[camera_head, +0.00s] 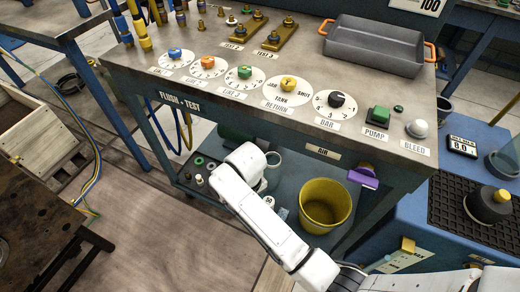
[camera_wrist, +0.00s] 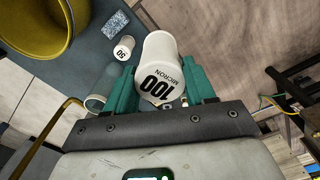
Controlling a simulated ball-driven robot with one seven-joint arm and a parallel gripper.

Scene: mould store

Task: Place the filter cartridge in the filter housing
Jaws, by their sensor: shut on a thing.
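A white cylinder marked "100 MICRON" (camera_wrist: 160,50), which looks like a filter cartridge, sits between the teal fingers of my gripper (camera_wrist: 160,80) in the wrist view. My gripper is shut on it. In the head view my white arm reaches down in front of the bench's lower shelf and hides the fingers. A smaller white cylinder marked "50" (camera_wrist: 124,48) stands on the lower shelf, apart from my gripper. I cannot make out a filter housing for certain in either view.
A yellow bucket (camera_head: 325,205) stands on the lower shelf (camera_head: 285,180), right of my arm. The bench top above carries dials, a pump button (camera_head: 378,115) and a grey tray (camera_head: 375,45). A blue unit with a black mat (camera_head: 450,205) stands at the right.

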